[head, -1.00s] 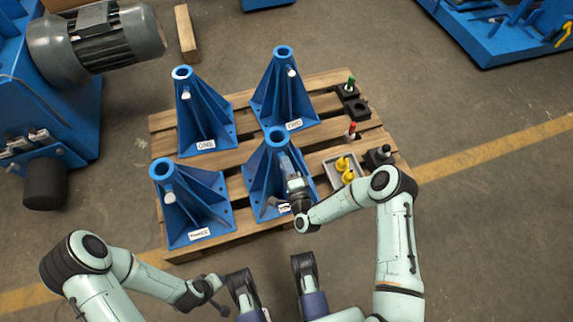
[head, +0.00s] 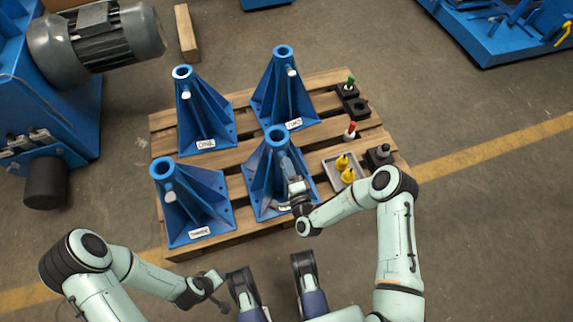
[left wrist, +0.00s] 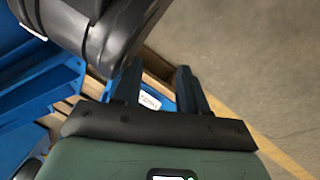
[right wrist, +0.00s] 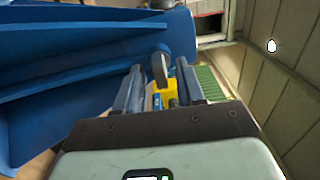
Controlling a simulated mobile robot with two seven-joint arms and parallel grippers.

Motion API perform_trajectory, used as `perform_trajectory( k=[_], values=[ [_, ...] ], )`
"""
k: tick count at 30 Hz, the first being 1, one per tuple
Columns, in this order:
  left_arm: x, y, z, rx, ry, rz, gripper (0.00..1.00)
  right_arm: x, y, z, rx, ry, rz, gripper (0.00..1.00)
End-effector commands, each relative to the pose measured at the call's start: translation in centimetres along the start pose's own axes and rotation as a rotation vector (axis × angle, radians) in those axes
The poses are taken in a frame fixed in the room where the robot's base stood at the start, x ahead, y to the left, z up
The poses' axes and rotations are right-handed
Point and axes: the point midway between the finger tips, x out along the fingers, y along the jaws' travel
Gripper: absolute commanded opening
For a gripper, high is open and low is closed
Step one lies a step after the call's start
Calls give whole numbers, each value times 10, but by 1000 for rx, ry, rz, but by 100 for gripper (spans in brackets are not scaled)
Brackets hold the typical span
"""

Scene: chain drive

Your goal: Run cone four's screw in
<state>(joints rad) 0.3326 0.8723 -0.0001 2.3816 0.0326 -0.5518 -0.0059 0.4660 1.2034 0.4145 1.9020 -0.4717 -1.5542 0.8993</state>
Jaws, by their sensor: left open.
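Cone four (head: 262,190) is a blue ribbed cone at the near right of the pallet, its label mostly hidden by my right arm. My right gripper (head: 286,160) is at its upper right side, with the cone's screw hidden behind it in the head view. In the right wrist view, the screw's grey round head (right wrist: 160,67) shows between the tips of my right gripper (right wrist: 161,75). The fingers stand apart, with a gap on each side of the head. My left gripper (head: 221,291) is open and empty low at the left, away from the cones; its fingers (left wrist: 158,80) show apart.
Cones one (head: 203,118), two (head: 283,95) and three (head: 190,205) share the wooden pallet (head: 235,185), each with a pale screw. Right of cone four stand a grey tray (head: 331,172) with yellow bottles (head: 347,175), a red-topped marker (head: 350,131) and black blocks (head: 361,107).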

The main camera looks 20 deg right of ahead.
Motion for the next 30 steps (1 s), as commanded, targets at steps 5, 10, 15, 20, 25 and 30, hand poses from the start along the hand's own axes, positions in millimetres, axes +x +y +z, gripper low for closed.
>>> perform_trajectory(
  k=[5, 10, 15, 20, 25, 30],
  values=[
    [-16, 15, -18, 15, 60, 26, 43, -40, -1, 0, 4, 0, 7, 38],
    [-29, 27, -30, 27, 101, 48, 43, -78, -1, 0, 3, 0, 8, 38],
    [-34, 28, -19, 29, 69, 48, 43, -106, 0, 1, 3, -1, 6, 38],
    [-36, 29, -14, 30, 55, 48, 43, -119, 0, 0, 3, -1, 5, 38],
    [-36, 29, -13, 31, 52, 48, 43, -121, 0, 0, 2, 0, 4, 38],
    [-36, 29, -13, 30, 52, 48, 43, -121, 0, 0, 2, 0, 4, 38]
  ],
)
